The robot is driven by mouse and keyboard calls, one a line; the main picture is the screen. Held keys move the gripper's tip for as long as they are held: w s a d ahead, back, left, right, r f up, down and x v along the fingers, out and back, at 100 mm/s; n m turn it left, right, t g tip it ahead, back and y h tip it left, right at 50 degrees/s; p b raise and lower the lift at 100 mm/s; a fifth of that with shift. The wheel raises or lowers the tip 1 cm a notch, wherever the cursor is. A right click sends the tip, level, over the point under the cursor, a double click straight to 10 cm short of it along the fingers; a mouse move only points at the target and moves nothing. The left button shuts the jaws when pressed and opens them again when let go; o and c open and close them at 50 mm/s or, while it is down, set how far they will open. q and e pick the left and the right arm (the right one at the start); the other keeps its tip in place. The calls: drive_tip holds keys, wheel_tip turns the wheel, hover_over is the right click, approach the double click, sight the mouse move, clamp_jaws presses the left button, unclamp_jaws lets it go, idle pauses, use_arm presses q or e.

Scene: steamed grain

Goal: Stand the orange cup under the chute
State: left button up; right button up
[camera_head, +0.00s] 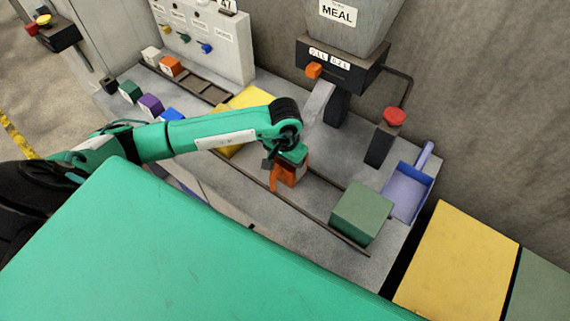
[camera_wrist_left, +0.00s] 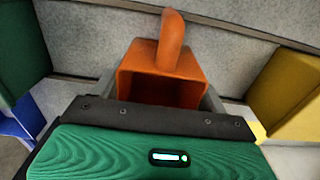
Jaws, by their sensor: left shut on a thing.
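The orange cup (camera_head: 291,177) is in my left gripper (camera_head: 287,163) over the grey bench, beside a dark rail. In the left wrist view the cup (camera_wrist_left: 165,62) sits between the grey fingers, its open top toward the camera and its handle pointing up in the picture. I cannot tell whether its base touches the bench. The grey chute (camera_head: 317,103) slopes down from the hopper marked MEAL (camera_head: 345,25). In the head view the cup is below and a little left of the chute's lower end; the depth gap is unclear. My right gripper is not in view.
A green box (camera_head: 361,213) and a lilac scoop (camera_head: 407,190) stand to the right of the cup. A red button (camera_head: 394,117) is on a post near the wall. A yellow block (camera_head: 252,98) and several small coloured blocks lie left. Bare bench (camera_head: 325,188) shows between cup and green box.

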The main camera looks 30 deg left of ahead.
use_arm(q)
drive_tip(key=o, duration=1)
drive_tip(key=shift+s+f, duration=0.4)
drive_tip(key=shift+f, duration=0.15)
drive_tip(key=shift+r+p, duration=0.55)
drive_tip(key=shift+p, duration=0.3)
drive_tip(key=shift+w+r, duration=0.2)
drive_tip(key=shift+r, duration=0.1)
drive_tip(key=shift+w+r+b, duration=0.25)
drive_tip(key=shift+r+b, duration=0.25)
drive_tip(key=shift+r, duration=0.3)
drive_tip(key=shift+r+b, duration=1.1)
drive_tip(key=shift+r, duration=4.05)
